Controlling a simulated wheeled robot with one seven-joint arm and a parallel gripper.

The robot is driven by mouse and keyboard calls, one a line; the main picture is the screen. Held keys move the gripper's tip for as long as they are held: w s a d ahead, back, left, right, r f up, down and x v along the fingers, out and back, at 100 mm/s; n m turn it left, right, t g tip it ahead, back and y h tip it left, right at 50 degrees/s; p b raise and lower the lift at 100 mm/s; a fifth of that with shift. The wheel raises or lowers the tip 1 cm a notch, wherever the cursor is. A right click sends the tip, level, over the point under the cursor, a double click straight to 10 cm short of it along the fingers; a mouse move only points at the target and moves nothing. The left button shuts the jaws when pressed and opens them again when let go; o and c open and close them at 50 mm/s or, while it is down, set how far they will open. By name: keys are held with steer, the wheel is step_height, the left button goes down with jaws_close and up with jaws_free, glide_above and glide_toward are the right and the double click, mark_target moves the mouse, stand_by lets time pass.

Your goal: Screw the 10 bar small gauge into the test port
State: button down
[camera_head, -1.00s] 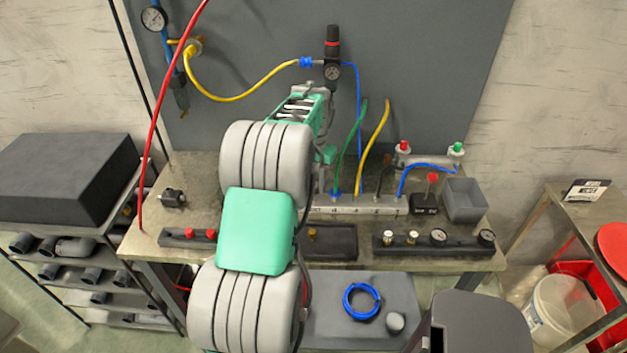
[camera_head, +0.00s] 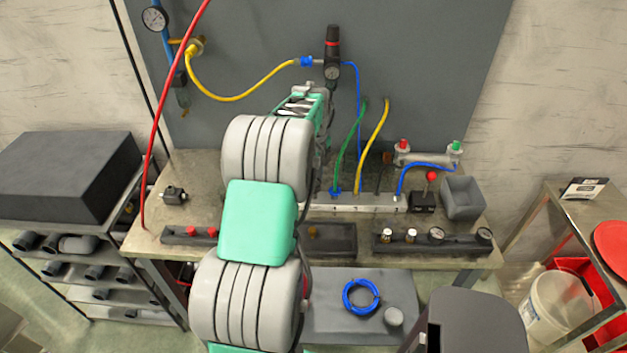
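Two small round gauges sit in the dark rack at the right front of the bench: one gauge (camera_head: 437,234) and another gauge (camera_head: 484,236) at the rack's right end. Their markings are too small to read, so I cannot tell which is the 10 bar one. A pale manifold block (camera_head: 350,204) with labelled positions and hoses stands mid-bench; I cannot make out which opening is the test port. My arm, grey and green, reaches over the bench left of the manifold. My gripper's fingertips are hidden behind the arm, so its state and any contents do not show.
The dark rack (camera_head: 460,247) also holds two brass fittings. A grey open bin (camera_head: 463,198) and a red-knobbed valve (camera_head: 424,196) stand behind it. Green and yellow hoses rise beside my arm. A regulator (camera_head: 332,60) hangs on the back panel.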

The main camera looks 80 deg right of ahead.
steer(key=c, duration=1.1)
jaws_free()
steer(key=shift+r, duration=0.1)
steer(key=n, duration=1.3)
steer(key=shift+p, duration=0.35)
steer(key=n, duration=1.2)
steer(key=shift+w, duration=0.1)
jaws_close()
